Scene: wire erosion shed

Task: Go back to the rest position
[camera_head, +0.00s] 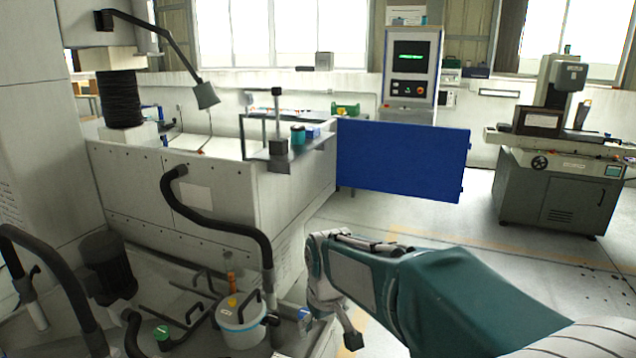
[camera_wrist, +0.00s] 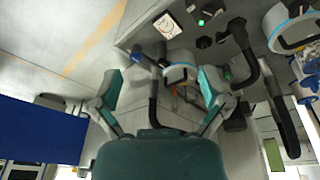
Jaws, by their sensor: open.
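My gripper (camera_head: 330,325) hangs at the end of my teal and grey arm, low in the middle of the head view, beside the right end of the machine's base tray. In the wrist view my gripper (camera_wrist: 160,85) has its two fingers spread wide, with teal pads facing each other. Nothing is held between them. A black handle and a blue-banded white part (camera_wrist: 180,72) show beyond the gap, apart from the fingers as far as I can tell. A small blue and white item (camera_head: 304,315) is close to the left of the gripper in the head view.
A white pot with a yellow cap (camera_head: 240,318) and black hoses (camera_head: 225,229) stand at lower left. The white machine housing (camera_head: 225,205) and its open blue door (camera_head: 400,160) are behind. A grey machine (camera_head: 560,180) stands at right. Open floor (camera_head: 440,220) lies between.

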